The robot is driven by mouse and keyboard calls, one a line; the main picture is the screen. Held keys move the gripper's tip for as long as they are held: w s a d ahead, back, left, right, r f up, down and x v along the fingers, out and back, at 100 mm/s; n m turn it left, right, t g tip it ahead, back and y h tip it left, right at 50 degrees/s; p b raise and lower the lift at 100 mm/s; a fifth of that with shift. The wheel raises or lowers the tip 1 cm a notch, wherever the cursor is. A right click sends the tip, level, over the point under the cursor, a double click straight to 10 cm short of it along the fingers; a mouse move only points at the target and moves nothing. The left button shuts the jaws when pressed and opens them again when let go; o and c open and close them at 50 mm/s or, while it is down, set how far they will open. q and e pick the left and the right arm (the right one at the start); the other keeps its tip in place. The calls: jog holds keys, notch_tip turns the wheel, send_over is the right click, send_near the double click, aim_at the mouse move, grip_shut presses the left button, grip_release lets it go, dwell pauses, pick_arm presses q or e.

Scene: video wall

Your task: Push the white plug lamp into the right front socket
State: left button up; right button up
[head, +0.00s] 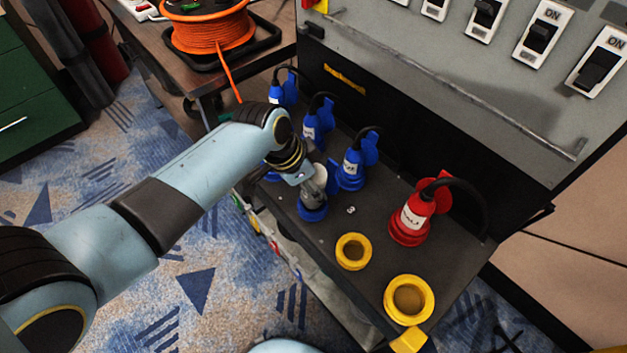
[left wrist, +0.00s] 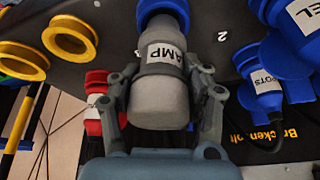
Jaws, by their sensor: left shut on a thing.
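The white plug lamp (left wrist: 160,100) shows in the left wrist view as a pale grey-white body with a label reading "AMP". My left gripper (left wrist: 165,88) is shut on it, one finger on each side. Its far end meets a blue round socket (left wrist: 163,8) at the top of that view. In the head view, the blue socket (head: 312,211) is at the front edge of the dark panel, directly below my left gripper (head: 312,184). I cannot tell how deep the plug sits. My right gripper is not in view.
Blue plugs (head: 352,172) stand behind my gripper. A red plug (head: 411,220) with a black cable is to the right. Two yellow open sockets (head: 353,251) (head: 428,299) lie at the front right. An orange cable reel (head: 212,32) is on the table at upper left.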

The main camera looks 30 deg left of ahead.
pick_arm(q)
jog(key=shift+f+b, duration=0.75)
jog(key=shift+f, duration=0.5)
jog(key=o, duration=1.9)
jog(key=shift+r, duration=0.1)
notch_tip(320, 180, up, 6)
jog(key=p, duration=0.7)
